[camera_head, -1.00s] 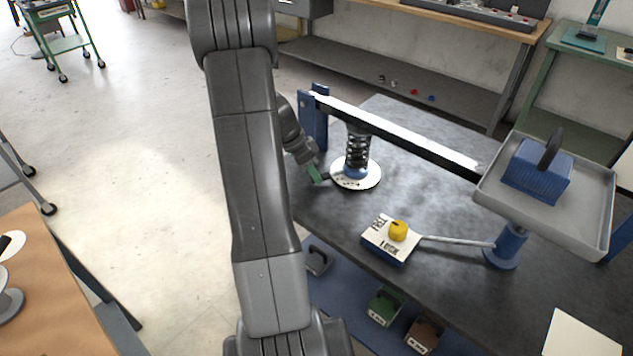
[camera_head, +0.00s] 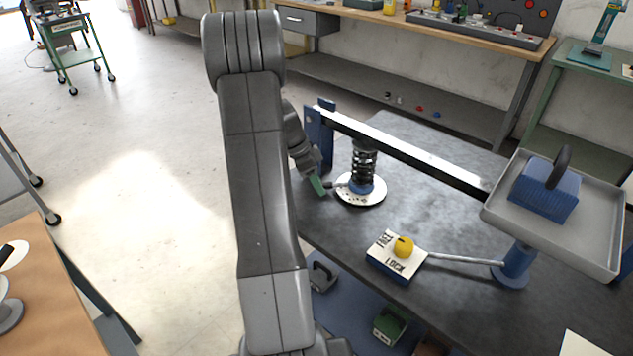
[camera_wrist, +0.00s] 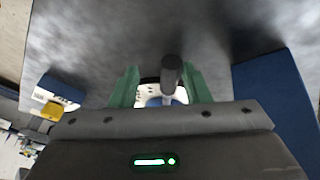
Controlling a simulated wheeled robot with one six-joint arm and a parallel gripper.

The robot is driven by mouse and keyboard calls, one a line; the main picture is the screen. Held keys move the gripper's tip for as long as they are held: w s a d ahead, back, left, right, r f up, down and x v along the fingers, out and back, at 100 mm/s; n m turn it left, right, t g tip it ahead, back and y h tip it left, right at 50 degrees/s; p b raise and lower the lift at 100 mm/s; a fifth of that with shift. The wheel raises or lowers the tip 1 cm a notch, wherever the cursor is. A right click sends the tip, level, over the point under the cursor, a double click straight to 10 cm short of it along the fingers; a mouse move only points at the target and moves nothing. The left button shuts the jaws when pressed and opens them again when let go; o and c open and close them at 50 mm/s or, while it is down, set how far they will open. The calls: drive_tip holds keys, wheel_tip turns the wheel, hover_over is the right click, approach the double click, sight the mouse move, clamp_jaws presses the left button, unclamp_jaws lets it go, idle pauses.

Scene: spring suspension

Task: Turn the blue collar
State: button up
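The blue collar (camera_head: 361,186) sits at the foot of the black coil spring (camera_head: 364,160), on a round white plate (camera_head: 372,198) with dark marks. A short grey bar (camera_head: 340,184) sticks out from the collar toward my gripper (camera_head: 318,186). In the wrist view my gripper (camera_wrist: 162,88) has its two green fingers apart, one on each side of the bar (camera_wrist: 171,75). The bar is nearer the right finger; contact is unclear. A bit of the blue collar (camera_wrist: 181,96) shows between the fingers, the rest hidden.
A long beam (camera_head: 410,152) runs above the spring from a blue post (camera_head: 313,140) to a grey tray (camera_head: 590,240) holding a blue weight (camera_head: 543,190). A FREE/LOCK block (camera_head: 392,262) with a yellow knob (camera_head: 403,247) stands in front on the dark table.

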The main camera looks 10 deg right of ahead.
drive_tip(key=v, duration=1.3)
drive_tip(key=shift+r, duration=0.4)
drive_tip(key=shift+a, duration=0.1)
drive_tip(key=x, duration=1.2)
drive_tip(key=shift+f, duration=0.1)
